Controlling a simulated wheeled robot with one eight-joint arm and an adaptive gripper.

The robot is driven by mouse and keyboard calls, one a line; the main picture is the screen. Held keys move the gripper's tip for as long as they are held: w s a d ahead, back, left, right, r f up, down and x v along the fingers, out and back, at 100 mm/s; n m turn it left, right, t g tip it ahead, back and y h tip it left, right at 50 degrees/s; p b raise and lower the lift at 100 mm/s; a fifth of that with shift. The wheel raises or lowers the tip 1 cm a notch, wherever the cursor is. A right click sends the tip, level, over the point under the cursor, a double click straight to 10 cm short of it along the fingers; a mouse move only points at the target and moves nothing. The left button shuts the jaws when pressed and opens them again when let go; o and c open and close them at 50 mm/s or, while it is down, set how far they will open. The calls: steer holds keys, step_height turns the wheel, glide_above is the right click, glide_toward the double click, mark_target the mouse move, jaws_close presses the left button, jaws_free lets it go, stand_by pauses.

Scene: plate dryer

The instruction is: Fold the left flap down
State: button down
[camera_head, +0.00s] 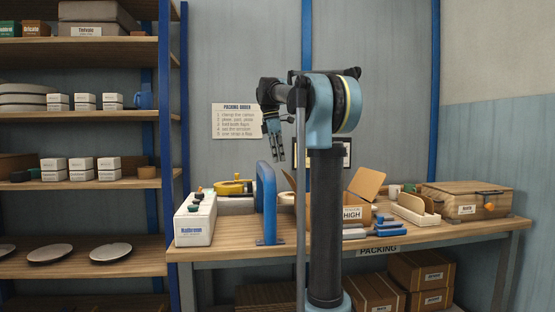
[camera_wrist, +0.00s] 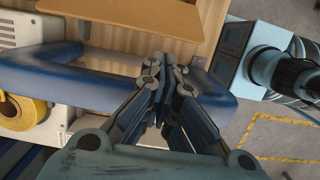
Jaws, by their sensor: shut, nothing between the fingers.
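The cardboard box (camera_head: 355,213), marked HIGH, stands on the packing table, its left part hidden behind my arm. Its right flap (camera_head: 366,184) stands up, tilted outward. A small piece of the left flap (camera_head: 289,179) shows raised beside my column. In the wrist view a tan cardboard panel (camera_wrist: 125,14) crosses the top edge; I cannot tell which flap it is. My gripper (camera_head: 275,157) hangs fingers down in the air, above and left of the box. Its fingers are shut with nothing between them, also in the wrist view (camera_wrist: 164,72).
A blue upright frame (camera_head: 267,205) stands near the table's front edge, left of the box, and runs below my fingers in the wrist view. A yellow tape roll (camera_head: 229,187) and a white unit (camera_head: 194,220) are farther left. A brown case (camera_head: 466,200) sits at the right.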

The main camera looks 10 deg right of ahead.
step_height(320, 180, down, 7)
steer(key=d, duration=0.1)
stand_by(0.3)
stand_by(0.4)
